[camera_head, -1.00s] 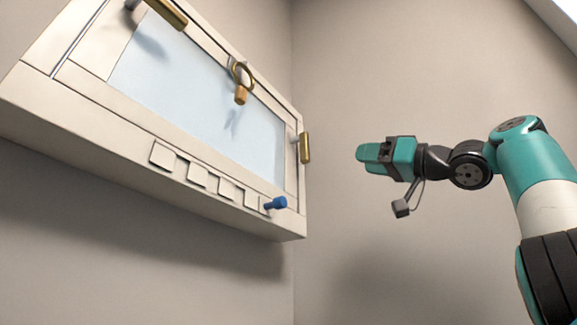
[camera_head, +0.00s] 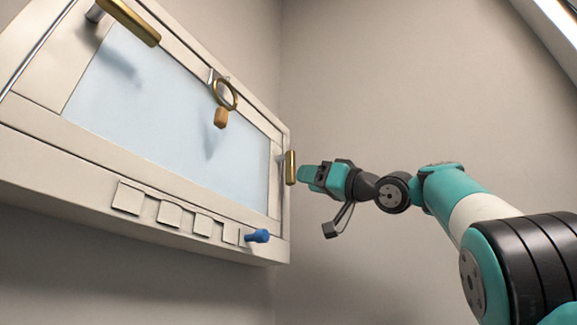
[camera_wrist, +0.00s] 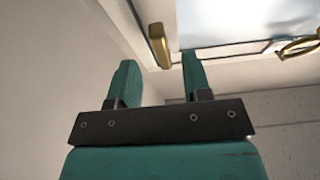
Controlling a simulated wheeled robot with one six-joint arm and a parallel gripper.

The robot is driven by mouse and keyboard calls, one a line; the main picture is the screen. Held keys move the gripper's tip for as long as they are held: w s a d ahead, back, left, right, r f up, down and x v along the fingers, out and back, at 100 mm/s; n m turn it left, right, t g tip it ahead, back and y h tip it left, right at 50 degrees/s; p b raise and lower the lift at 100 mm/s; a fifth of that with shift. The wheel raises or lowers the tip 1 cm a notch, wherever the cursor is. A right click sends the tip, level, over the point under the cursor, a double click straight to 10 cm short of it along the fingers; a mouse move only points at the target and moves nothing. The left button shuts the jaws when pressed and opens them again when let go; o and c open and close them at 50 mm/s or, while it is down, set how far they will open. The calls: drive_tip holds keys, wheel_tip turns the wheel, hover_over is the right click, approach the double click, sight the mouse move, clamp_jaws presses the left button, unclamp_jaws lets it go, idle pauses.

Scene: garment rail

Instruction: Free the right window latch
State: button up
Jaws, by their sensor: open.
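The right window latch (camera_head: 290,168) is a brass handle on the right side of the window frame, standing upright in the head view. In the wrist view the brass latch (camera_wrist: 159,46) lies beyond the fingertips, a little ahead of the gap between them. My gripper (camera_head: 306,174) is just to the right of the latch in the head view, apart from it or barely so. In the wrist view my gripper (camera_wrist: 158,72) has its two teal fingers spread with nothing between them. The left brass latch (camera_head: 130,20) sits at the window's upper left.
A brass ring with a wooden pull (camera_head: 221,117) hangs at the top of the pane (camera_head: 160,110). A blue peg (camera_head: 257,236) sticks out from the lower frame beside several pale square tabs (camera_head: 169,214). The wall right of the window is bare.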

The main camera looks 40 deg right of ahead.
sight(294, 176)
drive_tip(key=p+x, duration=0.2)
drive_tip(key=x, duration=0.2)
drive_tip(key=shift+w+a+r, duration=0.1)
drive_tip(key=shift+r, duration=0.1)
drive_tip(key=shift+w+a+r, duration=0.1)
drive_tip(key=shift+w+a, duration=0.1)
drive_tip(key=shift+w, duration=0.45)
drive_tip(key=shift+c, duration=0.4)
